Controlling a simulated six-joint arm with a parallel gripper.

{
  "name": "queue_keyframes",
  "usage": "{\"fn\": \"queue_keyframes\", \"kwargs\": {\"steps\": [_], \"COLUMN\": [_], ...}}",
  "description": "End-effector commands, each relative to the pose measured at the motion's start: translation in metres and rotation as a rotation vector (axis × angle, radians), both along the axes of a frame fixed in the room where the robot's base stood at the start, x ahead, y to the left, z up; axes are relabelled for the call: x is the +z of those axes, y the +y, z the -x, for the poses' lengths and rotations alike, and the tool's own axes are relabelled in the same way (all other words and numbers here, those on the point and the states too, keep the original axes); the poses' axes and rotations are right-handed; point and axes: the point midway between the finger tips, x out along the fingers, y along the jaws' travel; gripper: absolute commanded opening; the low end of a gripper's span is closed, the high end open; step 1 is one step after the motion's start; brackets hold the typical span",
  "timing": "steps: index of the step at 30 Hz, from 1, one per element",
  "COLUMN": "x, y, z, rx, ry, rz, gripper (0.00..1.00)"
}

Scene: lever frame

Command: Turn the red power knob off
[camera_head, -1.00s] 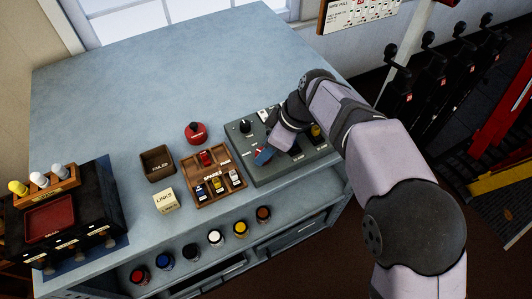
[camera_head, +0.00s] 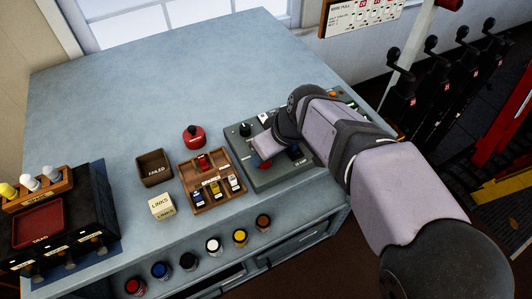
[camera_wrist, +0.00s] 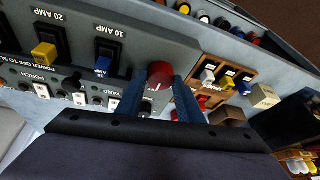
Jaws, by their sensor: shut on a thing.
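The red power knob (camera_wrist: 160,74) sits at the edge of the grey control panel (camera_wrist: 185,48) in the wrist view, with a small pale mark on its face. The two blue fingers of my gripper (camera_wrist: 157,84) stand on either side of it and are shut on it. In the head view the red knob (camera_head: 265,164) shows at the panel's front left, below my wrist. My gripper's fingers are mostly hidden there by the wrist.
The panel also carries a yellow (camera_wrist: 44,52) and a blue (camera_wrist: 103,65) fuse and a black knob (camera_head: 245,129). A wooden spares tray (camera_head: 207,204), a brown box (camera_head: 154,167) and a red object (camera_head: 193,136) stand left. The back of the bench is clear.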

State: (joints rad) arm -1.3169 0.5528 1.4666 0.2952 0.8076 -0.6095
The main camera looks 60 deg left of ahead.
Motion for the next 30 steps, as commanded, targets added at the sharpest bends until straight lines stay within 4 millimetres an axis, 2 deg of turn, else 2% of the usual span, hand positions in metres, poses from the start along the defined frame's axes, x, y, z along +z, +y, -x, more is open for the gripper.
{"fn": "queue_keyframes", "kwargs": {"steps": [8, 9, 11, 30], "x": [0.0020, 0.0020, 0.0019, 0.0002], "y": [0.0010, 0.0010, 0.0009, 0.0003], "z": [0.0001, 0.0001, 0.0001, -0.0012], "rx": [-0.001, -0.001, -0.001, 0.051], "ry": [0.000, 0.000, 0.000, -0.001], "rz": [-0.004, -0.004, -0.004, 0.001], "gripper": [0.11, 0.38, 0.52, 0.52]}}
